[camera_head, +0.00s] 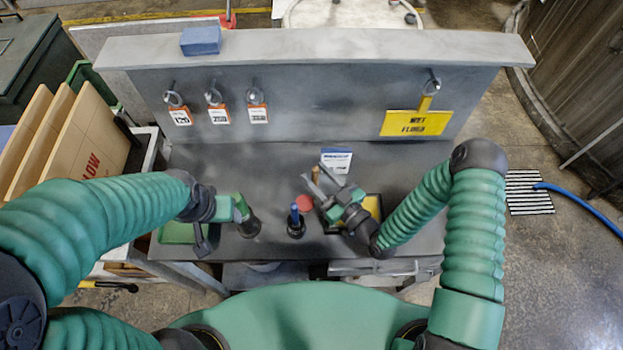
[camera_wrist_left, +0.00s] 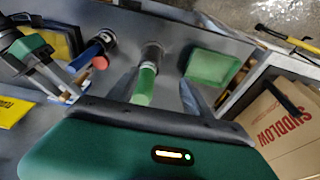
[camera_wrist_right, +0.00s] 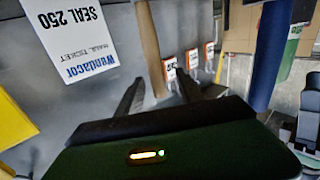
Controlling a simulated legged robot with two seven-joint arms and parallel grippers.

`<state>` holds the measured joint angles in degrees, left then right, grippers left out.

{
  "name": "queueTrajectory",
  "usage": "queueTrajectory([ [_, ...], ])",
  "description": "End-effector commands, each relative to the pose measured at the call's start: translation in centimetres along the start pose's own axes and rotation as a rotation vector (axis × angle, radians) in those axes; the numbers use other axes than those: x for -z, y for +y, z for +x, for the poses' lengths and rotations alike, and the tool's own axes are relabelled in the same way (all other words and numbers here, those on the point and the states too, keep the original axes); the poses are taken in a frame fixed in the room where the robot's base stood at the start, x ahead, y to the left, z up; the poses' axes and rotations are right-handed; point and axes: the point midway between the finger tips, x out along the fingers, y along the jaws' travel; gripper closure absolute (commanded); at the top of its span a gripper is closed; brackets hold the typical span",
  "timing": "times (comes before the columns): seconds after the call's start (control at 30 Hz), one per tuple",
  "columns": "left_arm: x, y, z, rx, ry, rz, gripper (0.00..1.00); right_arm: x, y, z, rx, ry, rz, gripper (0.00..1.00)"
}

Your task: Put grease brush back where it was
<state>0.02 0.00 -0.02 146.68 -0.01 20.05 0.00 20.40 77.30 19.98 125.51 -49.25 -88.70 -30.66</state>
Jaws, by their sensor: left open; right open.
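A wooden handle (camera_head: 315,174) stands near my right gripper (camera_head: 320,180). In the right wrist view the wooden handle (camera_wrist_right: 150,45) shows between the open fingers, with no clear contact. A green handle (camera_wrist_left: 145,85) with a dark cylindrical end (camera_wrist_left: 152,53) lies between the open fingers of my left gripper (camera_wrist_left: 157,88). My left gripper also shows in the head view (camera_head: 215,215). A blue handle (camera_head: 295,212) stands in a black cup (camera_head: 296,230) between the grippers. No bristles show, so I cannot tell which handle is the grease brush.
A green tray (camera_head: 178,232) lies left on the grey bench (camera_head: 270,165), and a yellow tray (camera_head: 373,207) is partly behind my right gripper. Tags and a yellow sign (camera_head: 416,123) hang on the back panel.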

Motion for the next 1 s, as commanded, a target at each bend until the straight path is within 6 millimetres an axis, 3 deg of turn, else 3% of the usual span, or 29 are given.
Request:
queueTrajectory([
  [0.2, 0.5, 0.0, -2.1, 0.000, 0.000, 0.001, 0.42, 0.4, -0.8, 3.4, 0.001, 0.001, 0.001, 0.56],
  [0.3, 0.5, 0.0, -2.3, 0.000, 0.000, 0.001, 0.42, 0.1, -0.7, 4.9, 0.000, 0.000, -0.001, 0.56],
  [0.57, 0.5, 0.0, -2.1, 0.000, 0.000, 0.001, 0.42, -0.2, -0.8, 5.3, 0.000, -0.001, 0.000, 0.58],
  [0.87, 0.5, 0.0, -2.1, 0.000, 0.000, 0.001, 0.42, -0.2, -0.7, 5.3, 0.000, -0.001, -0.001, 0.97],
  [1.0, 0.5, 0.0, -2.1, 0.000, 0.000, 0.001, 0.42, -0.2, -0.7, 5.3, 0.000, -0.001, -0.001, 1.00],
])
